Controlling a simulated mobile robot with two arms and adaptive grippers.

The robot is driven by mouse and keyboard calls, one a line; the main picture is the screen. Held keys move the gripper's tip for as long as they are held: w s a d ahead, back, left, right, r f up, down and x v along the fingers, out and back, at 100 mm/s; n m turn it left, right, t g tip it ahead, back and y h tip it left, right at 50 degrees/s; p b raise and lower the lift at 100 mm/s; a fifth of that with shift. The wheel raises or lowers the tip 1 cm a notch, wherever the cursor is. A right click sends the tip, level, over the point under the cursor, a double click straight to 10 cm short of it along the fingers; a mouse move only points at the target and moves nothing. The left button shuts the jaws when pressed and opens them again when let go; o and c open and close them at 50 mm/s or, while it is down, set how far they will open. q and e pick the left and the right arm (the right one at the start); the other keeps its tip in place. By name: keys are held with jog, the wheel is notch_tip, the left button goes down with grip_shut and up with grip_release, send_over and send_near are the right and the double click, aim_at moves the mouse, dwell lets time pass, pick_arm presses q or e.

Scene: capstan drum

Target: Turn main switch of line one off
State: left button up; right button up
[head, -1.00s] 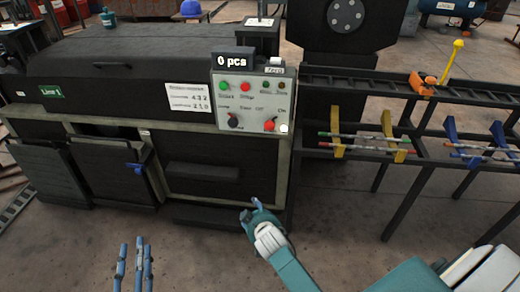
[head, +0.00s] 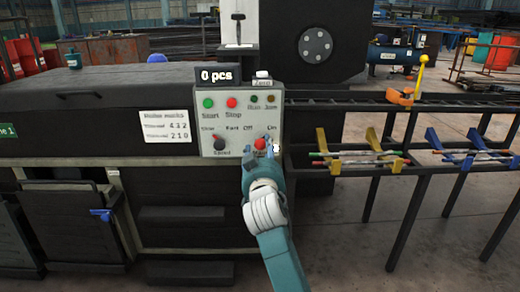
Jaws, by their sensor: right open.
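The control panel (head: 240,117) of line one is on the front of the dark machine. Its red main switch (head: 260,143) is at the lower right, below the labels "Off" and "On". My right gripper (head: 259,149) is in front of the switch with its fingers apart, one on each side of the red knob. I cannot tell whether the fingers touch it. The gripper hides part of the label below the knob and the panel's lower edge. My left gripper is not in view.
A black speed knob (head: 220,143) is left of the main switch. Green start (head: 208,103) and red stop (head: 231,102) buttons are above. A display (head: 217,75) reads "0 pcs". A rack (head: 390,155) with colored holders stands at the right.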

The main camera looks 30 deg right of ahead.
aim_at(260, 145)
jog(key=b+x, duration=0.1)
jog(key=x, duration=0.4)
jog(key=shift+a, duration=0.1)
jog(key=c, duration=1.1)
